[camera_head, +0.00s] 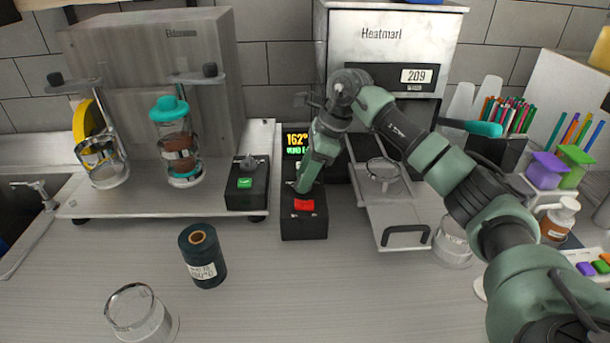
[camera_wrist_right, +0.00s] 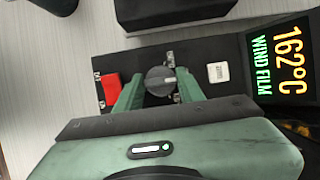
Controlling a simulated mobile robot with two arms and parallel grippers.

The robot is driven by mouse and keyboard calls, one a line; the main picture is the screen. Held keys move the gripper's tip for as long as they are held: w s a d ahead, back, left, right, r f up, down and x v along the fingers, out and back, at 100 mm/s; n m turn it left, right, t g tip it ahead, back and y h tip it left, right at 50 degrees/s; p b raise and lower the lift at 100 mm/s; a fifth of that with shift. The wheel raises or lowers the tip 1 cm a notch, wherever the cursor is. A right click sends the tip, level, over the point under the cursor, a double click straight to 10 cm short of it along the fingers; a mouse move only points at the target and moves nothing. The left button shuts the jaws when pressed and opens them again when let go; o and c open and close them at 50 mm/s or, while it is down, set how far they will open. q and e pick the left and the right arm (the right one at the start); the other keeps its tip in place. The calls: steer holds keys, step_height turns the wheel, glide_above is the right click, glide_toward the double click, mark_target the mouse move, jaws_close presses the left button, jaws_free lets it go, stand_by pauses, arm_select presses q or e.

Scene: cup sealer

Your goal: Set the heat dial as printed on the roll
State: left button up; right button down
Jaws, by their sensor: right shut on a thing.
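The heat dial (camera_wrist_right: 160,80) is a round dark grey knob on a black control box (camera_head: 303,222). My right gripper (camera_head: 302,186) is shut on the dial, with one green finger on each side of it in the right wrist view (camera_wrist_right: 160,88). In the head view the gripper hides the dial. The display (camera_wrist_right: 284,58) reads 162°C and WIND FILM; it also shows in the head view (camera_head: 296,141). The dark roll (camera_head: 199,262) stands upright on the counter at the front left. Its white label (camera_head: 203,272) ends in °C, but the figure is too small to read surely.
A red switch (camera_wrist_right: 111,89) and a white button (camera_wrist_right: 218,72) flank the dial. A second black box (camera_head: 247,188) with a green switch stands to the left. The Heatmart machine (camera_head: 390,50) stands behind, its tray (camera_head: 385,212) pulled out. An empty glass (camera_head: 137,312) stands front left.

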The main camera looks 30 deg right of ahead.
steer(key=c, duration=0.9)
jaws_free()
steer(key=b+v, duration=0.1)
steer(key=v, duration=0.7)
steer(key=shift+w+b, duration=0.1)
steer(key=shift+b, duration=0.2)
steer(key=shift+f, duration=0.1)
